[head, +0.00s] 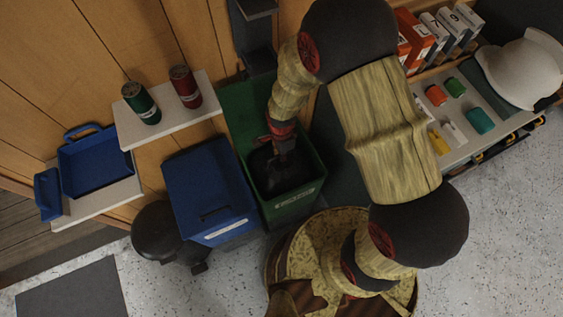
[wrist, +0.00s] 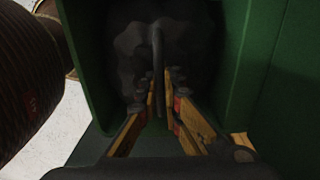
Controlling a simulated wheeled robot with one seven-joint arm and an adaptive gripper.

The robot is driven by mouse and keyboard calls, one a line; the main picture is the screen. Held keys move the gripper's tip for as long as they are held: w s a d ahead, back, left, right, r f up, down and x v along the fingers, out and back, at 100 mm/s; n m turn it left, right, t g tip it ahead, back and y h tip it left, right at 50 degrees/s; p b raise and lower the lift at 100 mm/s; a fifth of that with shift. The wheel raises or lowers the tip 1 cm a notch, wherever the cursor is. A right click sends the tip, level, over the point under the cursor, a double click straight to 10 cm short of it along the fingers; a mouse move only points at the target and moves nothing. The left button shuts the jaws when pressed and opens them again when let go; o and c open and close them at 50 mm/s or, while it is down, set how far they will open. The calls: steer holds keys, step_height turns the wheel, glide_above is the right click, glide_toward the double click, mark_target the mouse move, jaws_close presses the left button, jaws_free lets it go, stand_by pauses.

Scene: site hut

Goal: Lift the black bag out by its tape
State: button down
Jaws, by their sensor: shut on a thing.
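The black bag (head: 285,177) sits inside the green bin (head: 307,196), below the bin's rim. In the wrist view the bag (wrist: 185,45) fills the dark inside of the bin (wrist: 87,50). A dark strip of tape (wrist: 157,50) stands up from the bag and runs down between my fingers. My gripper (head: 278,150) points down into the bin's mouth. In the wrist view my gripper (wrist: 160,85) is shut on the tape, with its fingertips close to the bag. The bottom of the bag is hidden.
A blue lidded bin (head: 208,190) stands directly left of the green bin. A white shelf with a green can (head: 142,103) and a red can (head: 185,87) is above it. A black pedal bin (head: 157,230) is farther left. Open speckled floor lies in front.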

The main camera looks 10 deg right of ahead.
steer(key=shift+r, duration=0.3)
steer(key=shift+r+p, duration=3.4)
steer(key=shift+r, duration=1.1)
step_height(320, 180, up, 9)
steer(key=p, duration=0.6)
steer(key=shift+p, duration=0.3)
step_height(320, 180, up, 9)
steer(key=p, duration=0.6)
